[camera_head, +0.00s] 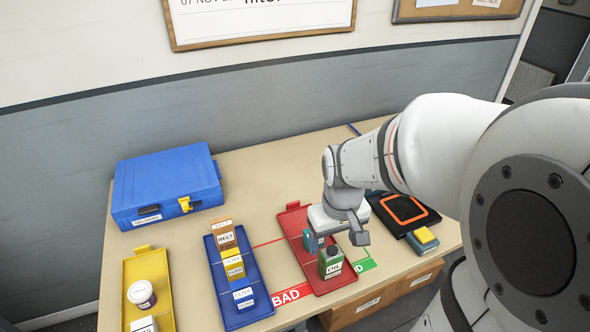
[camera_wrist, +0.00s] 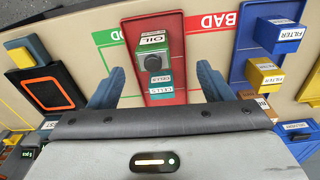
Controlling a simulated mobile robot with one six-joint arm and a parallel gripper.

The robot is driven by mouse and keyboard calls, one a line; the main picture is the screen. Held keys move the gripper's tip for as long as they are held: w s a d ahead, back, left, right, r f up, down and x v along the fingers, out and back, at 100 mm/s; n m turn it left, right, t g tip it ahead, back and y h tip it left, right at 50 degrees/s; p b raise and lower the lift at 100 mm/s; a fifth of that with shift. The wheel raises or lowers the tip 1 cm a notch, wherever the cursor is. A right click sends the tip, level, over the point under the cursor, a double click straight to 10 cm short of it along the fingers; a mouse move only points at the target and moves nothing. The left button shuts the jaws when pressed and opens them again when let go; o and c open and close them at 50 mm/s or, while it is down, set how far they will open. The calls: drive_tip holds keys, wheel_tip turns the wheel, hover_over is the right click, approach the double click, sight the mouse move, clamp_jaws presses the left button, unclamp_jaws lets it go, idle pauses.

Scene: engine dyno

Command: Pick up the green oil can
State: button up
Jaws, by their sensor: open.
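The green oil can (camera_head: 331,262), with a dark cap and a white OIL label, stands upright in the front part of the red tray (camera_head: 294,222). In the wrist view the oil can (camera_wrist: 153,53) shows from above in the red tray (camera_wrist: 132,27), ahead of the fingers. My gripper (camera_wrist: 158,88) is open, one blue-grey finger on each side of the tray. In the head view my gripper (camera_head: 343,236) hangs over the tray beside the can, and nothing is between its jaws that I can confirm as held.
A teal box (camera_wrist: 161,89) stands close behind the can in the red tray. A blue tray (camera_head: 233,292) with several boxes and a yellow tray (camera_head: 150,266) lie to the left. A blue case (camera_head: 166,185) stands at the back. A dark pad (camera_head: 398,214) lies to the right.

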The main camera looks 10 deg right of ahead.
sight(331, 259)
drive_tip(key=shift+n+g, duration=0.3)
drive_tip(key=shift+g, duration=0.1)
drive_tip(key=f, duration=0.1)
drive_tip(key=w+d+f, duration=0.1)
drive_tip(key=w+f, duration=0.1)
drive_tip(key=f, duration=0.1)
drive_tip(key=shift+d, duration=0.15)
drive_tip(key=shift+w+f, duration=0.2)
drive_tip(key=shift+f, duration=3.65)
drive_tip(key=shift+c, duration=0.3)
drive_tip(key=c, duration=1.1)
